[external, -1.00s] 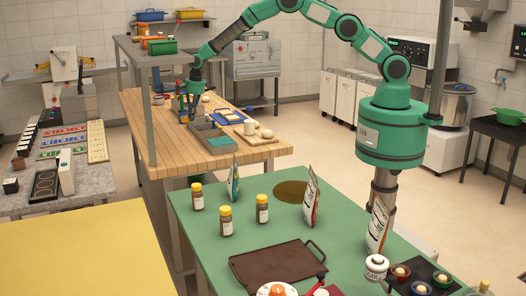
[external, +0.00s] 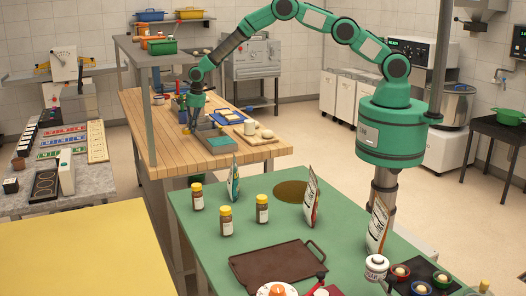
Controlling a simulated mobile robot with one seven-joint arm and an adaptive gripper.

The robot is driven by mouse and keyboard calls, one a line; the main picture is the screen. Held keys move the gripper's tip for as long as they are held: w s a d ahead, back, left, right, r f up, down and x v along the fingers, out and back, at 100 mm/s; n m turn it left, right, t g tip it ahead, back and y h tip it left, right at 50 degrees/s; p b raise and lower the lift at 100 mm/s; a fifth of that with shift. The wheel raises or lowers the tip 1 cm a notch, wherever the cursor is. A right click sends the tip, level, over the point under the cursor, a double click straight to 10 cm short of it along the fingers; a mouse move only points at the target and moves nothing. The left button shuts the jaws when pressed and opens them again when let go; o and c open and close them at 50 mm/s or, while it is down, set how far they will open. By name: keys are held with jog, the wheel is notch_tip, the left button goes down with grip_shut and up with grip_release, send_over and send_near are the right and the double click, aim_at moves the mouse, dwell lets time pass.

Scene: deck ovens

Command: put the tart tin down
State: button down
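My gripper (external: 190,128) points down over the wooden table (external: 148,122), at the left end of a grey divided tray (external: 215,147). Its fingers are too small and dark to tell whether they are open or shut, or whether anything is between them. I cannot make out a tart tin for certain in the external view; it may be hidden at the gripper or too small to see.
Right of the gripper are a blue-edged tray (external: 229,117) and a board (external: 257,139) with a white cup (external: 250,127). A shelf post (external: 148,105) stands left. The green table (external: 185,225) in front holds jars, packets and a brown tray (external: 277,265).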

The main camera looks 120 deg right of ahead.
aim_at(192, 141)
jog(key=shift+f, duration=1.8)
jog(key=shift+f, duration=0.2)
jog(key=c, duration=2.2)
grip_release()
jog(key=shift+r, duration=0.15)
jog(key=shift+s+a+r+b, duration=0.1)
jog(key=shift+s+a+r, duration=0.15)
jog(key=shift+r, duration=1.75)
jog(key=shift+s+a+r+b, duration=0.15)
jog(key=shift+s+r, duration=0.15)
jog(key=shift+r, duration=1.65)
jog(key=shift+s+a+r+b, duration=0.1)
jog(key=shift+s+a+r, duration=0.15)
jog(key=shift+r, duration=1.75)
